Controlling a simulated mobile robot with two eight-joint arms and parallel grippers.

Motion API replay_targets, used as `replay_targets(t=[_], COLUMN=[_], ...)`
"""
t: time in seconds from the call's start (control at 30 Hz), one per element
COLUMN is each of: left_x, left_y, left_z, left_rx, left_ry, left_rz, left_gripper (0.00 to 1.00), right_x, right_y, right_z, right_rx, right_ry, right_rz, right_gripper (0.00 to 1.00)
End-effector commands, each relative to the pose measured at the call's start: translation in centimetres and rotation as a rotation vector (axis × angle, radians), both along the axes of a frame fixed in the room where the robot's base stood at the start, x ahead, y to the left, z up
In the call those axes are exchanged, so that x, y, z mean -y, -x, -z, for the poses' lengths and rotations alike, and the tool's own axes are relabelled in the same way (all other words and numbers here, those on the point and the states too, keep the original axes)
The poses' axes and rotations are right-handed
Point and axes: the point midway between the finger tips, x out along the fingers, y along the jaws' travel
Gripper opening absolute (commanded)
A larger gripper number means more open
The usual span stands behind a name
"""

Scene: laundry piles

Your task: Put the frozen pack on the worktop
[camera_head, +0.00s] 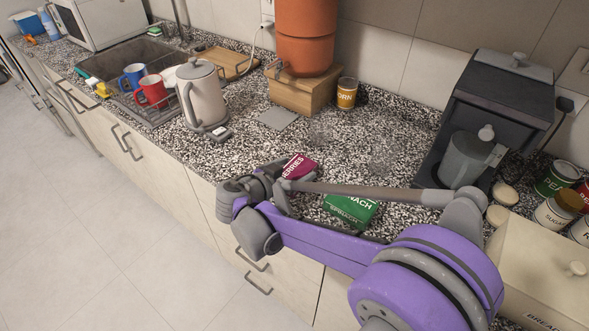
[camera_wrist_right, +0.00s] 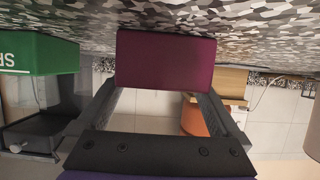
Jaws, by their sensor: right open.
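A maroon pack lettered BERRIES (camera_head: 298,167) is on the granite-patterned worktop (camera_head: 265,150), near its front edge. A green pack lettered SPINACH (camera_head: 352,209) lies to its right, partly hidden behind my right arm. My right gripper (camera_head: 283,184) is at the front of the maroon pack, and its fingers are largely hidden in the head view. In the right wrist view, the maroon pack (camera_wrist_right: 166,60) shows between and beyond the ends of the two spread fingers. The green pack (camera_wrist_right: 38,52) is at the left there. My left gripper is not in view.
A grey kettle (camera_head: 203,95), a corn can (camera_head: 347,92) and an orange container (camera_head: 306,35) on a wooden block stand behind. A coffee machine (camera_head: 495,105) and a cream bread box (camera_head: 540,275) stand at the right. Worktop behind the packs is clear.

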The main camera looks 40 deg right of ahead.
Motion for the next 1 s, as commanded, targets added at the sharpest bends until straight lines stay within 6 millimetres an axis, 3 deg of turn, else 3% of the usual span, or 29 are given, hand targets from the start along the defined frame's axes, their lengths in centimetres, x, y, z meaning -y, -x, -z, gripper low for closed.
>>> replay_targets(t=[0.53,0.7,1.0], left_x=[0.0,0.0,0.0], left_y=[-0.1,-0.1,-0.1], left_z=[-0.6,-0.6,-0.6], left_rx=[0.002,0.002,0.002], left_ry=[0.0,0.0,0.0], left_rz=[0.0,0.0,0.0], left_gripper=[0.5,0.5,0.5], right_x=[-9.2,-10.3,-10.5], right_y=[2.5,3.0,3.0], right_z=[-3.9,-4.4,-4.5], right_rx=[0.0,0.0,0.0], right_ry=[-0.001,0.0,0.0], right_rz=[-0.004,-0.002,-0.001], right_gripper=[1.0,1.0,1.0])
